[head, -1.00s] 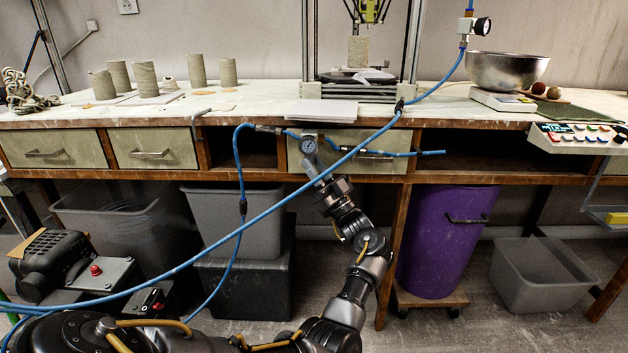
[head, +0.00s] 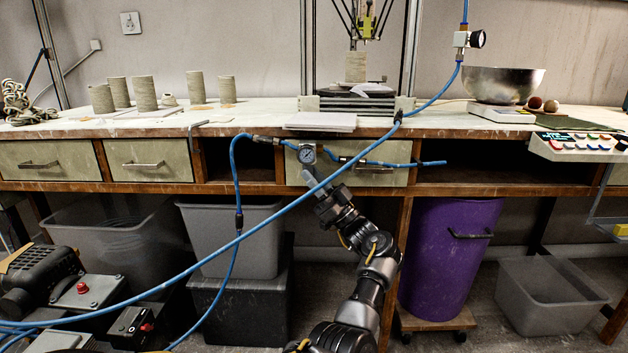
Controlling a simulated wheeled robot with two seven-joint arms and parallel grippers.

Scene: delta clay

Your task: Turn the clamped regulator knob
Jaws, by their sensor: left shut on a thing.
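My left gripper (head: 314,181) reaches up from below and is shut just under the gauge, on what appears to be the regulator knob. The fingers and a crossing blue hose hide most of the knob, so its turn angle cannot be told. My right gripper is not in view.
A blue hose (head: 270,217) runs diagonally across, passing in front of my left gripper. A drawer (head: 395,177) is behind the regulator. A grey bin (head: 228,240) and a purple barrel (head: 440,265) stand under the bench on either side of my arm.

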